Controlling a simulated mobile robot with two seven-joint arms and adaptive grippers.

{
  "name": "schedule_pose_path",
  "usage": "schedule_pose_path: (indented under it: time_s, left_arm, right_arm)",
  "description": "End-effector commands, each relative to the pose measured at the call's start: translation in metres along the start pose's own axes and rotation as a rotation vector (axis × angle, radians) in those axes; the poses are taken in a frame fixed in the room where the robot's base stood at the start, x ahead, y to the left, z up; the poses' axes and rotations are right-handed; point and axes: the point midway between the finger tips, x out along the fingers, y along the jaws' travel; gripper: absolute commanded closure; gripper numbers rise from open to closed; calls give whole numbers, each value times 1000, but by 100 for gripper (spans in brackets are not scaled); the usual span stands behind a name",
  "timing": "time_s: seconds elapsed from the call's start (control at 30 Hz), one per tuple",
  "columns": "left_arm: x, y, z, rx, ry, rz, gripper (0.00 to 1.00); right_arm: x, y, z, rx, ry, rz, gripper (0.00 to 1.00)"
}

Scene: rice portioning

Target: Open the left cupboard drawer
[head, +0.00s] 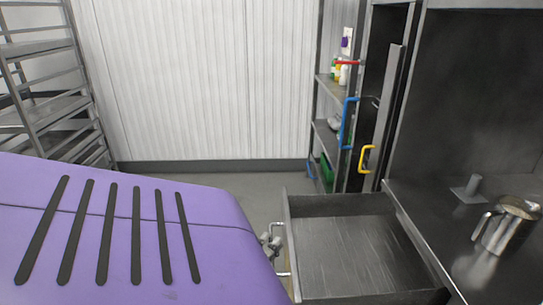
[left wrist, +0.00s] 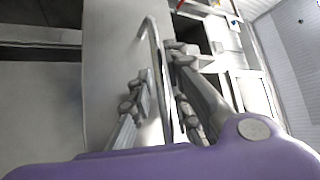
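The cupboard drawer (head: 340,205) stands pulled out from under the steel counter in the head view, and its inside looks empty. Its bar handle (head: 282,274) is on the front panel facing left; the handle also shows in the left wrist view (left wrist: 154,48). My left gripper (head: 272,243) is at the handle, mostly hidden behind my purple arm. In the left wrist view my left gripper (left wrist: 163,88) has a finger on each side of the bar, closed on it. My right gripper is in neither view.
A metal jug (head: 504,226) stands on the steel counter (head: 425,205) at right. Blue (head: 347,122) and yellow (head: 366,158) handles show by a tall cabinet behind the drawer. A rack (head: 45,100) stands at far left. The floor (head: 260,182) beyond the drawer is clear.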

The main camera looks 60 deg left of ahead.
Motion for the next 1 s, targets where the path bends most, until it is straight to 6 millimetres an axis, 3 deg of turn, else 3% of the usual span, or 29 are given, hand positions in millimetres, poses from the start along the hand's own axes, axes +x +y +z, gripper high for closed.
schedule_pose_path:
  time_s: [0.23,0.6,1.0]
  left_arm:
    - [-10,0,1,1,-2,1,83]
    - [-66,0,0,0,-1,1,83]
    - [-75,0,0,0,1,0,83]
  right_arm:
    - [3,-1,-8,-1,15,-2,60]
    - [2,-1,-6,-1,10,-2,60]
    - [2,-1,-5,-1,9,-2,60]
